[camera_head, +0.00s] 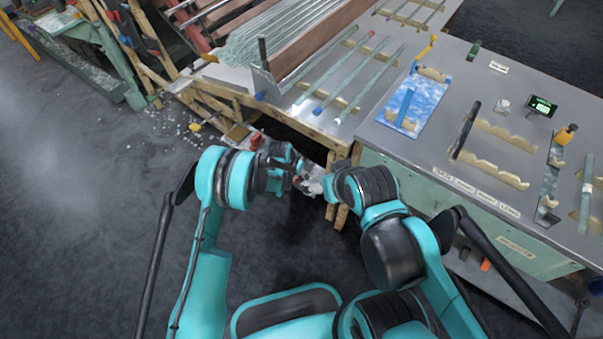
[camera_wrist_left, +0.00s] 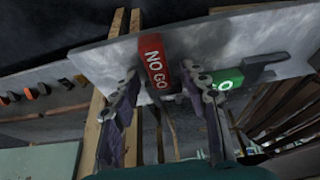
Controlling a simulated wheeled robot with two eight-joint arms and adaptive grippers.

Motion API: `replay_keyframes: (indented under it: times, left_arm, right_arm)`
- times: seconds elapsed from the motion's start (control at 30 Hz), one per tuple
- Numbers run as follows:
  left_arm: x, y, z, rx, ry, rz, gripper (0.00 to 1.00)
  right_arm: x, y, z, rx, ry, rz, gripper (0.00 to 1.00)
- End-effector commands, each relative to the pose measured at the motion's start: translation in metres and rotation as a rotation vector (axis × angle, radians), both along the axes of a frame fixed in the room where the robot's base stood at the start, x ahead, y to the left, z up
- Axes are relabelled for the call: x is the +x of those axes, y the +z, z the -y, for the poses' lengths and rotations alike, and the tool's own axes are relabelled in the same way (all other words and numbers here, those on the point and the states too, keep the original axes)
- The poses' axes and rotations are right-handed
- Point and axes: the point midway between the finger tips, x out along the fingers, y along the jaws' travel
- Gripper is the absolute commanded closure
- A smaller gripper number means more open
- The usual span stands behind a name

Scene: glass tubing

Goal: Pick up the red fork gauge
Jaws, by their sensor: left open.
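The red fork gauge (camera_wrist_left: 155,62) shows in the left wrist view as a red block marked NO GO, lying at the edge of a grey surface. Its fork end is hard to make out. My left gripper (camera_wrist_left: 165,92) is open, with one finger on each side below the red block and nothing clearly held. I cannot tell whether the fingers touch it. In the head view my two forearms meet near the middle, and the gripper tips there are small and partly hidden. My right gripper (camera_head: 314,184) is too unclear to judge.
A green gauge marked GO (camera_wrist_left: 228,84) lies close to the right finger. A wooden post (camera_wrist_left: 105,90) stands at left. In the head view, the grey workbench (camera_head: 455,95) with racks and a blue board (camera_head: 414,103) is at right, and a glass tube stack (camera_head: 275,40) at the back.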

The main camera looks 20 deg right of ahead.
Motion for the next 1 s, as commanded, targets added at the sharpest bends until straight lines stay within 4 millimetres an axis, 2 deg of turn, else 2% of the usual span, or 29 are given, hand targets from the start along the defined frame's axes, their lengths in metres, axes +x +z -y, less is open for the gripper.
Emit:
replay_keyframes:
  times: [0.37, 0.43, 0.53, 0.57, 0.87, 1.0]
  left_arm:
    - [0.000, -0.002, 0.000, 0.000, 0.000, 0.000, 0.55]
    - [0.000, -0.002, 0.000, 0.000, 0.000, 0.000, 0.68]
    - [0.000, -0.002, 0.000, 0.000, 0.000, 0.000, 0.95]
    - [0.000, -0.002, 0.000, 0.000, 0.000, 0.000, 1.00]
    - [0.000, -0.002, 0.000, 0.000, 0.000, 0.000, 1.00]
    - [0.000, 0.009, 0.000, 0.000, 0.000, 0.000, 1.00]
  right_arm:
    - [0.000, 0.000, 0.000, 0.000, 0.000, 0.000, 0.20]
    - [0.000, 0.000, 0.000, 0.000, 0.000, 0.000, 0.20]
    - [0.000, 0.000, 0.000, 0.000, 0.000, 0.000, 0.20]
    - [0.000, 0.000, 0.000, 0.000, 0.000, 0.000, 0.20]
    - [0.000, 0.000, 0.000, 0.000, 0.000, 0.000, 0.20]
    - [0.000, 0.003, 0.000, 0.000, 0.000, 0.000, 0.20]
